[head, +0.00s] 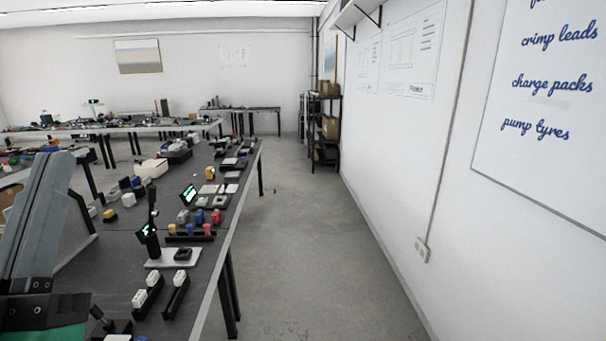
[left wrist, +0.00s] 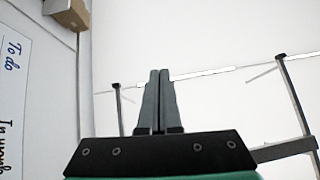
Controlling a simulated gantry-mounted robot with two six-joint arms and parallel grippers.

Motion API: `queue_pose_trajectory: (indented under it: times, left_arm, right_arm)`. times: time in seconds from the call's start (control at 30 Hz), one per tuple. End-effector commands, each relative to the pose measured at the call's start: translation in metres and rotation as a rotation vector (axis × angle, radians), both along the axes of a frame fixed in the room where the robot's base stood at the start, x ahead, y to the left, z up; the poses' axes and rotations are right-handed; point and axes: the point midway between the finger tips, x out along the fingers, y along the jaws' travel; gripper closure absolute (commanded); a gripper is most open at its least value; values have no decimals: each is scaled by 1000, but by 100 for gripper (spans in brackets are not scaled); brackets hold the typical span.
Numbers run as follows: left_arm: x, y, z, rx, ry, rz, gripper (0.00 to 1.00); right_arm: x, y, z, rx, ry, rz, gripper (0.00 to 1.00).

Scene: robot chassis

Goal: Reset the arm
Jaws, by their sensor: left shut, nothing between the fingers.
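My left gripper (head: 62,160) stands close to the camera at the left edge of the head view. Its long grey fingers point upward from a black bolted bracket with green below. In the left wrist view the two fingers of the left gripper (left wrist: 159,74) lie side by side, shut, with nothing between them. Behind them are a pale wall and ceiling. My right gripper is in neither view.
A long dark workbench (head: 116,238) with many small parts runs along the left. A display stand (head: 150,240) rises from it near the gripper. The grey floor (head: 300,250) is clear up to the right wall. Black shelving (head: 322,130) stands at the back.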

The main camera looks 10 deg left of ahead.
Motion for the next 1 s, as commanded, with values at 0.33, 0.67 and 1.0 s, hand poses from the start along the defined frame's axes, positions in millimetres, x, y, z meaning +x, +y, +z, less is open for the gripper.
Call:
queue_pose_trajectory:
  times: [0.33, 0.67, 1.0]
  left_arm:
    - [-24, -56, 112, 7, -62, -363, 100]
    - [-23, -56, 266, 6, -60, -360, 100]
    - [-22, -56, 389, 7, -58, -359, 100]
  right_arm:
    - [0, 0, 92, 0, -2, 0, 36]
    - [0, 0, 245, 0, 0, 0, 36]
    - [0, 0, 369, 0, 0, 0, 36]
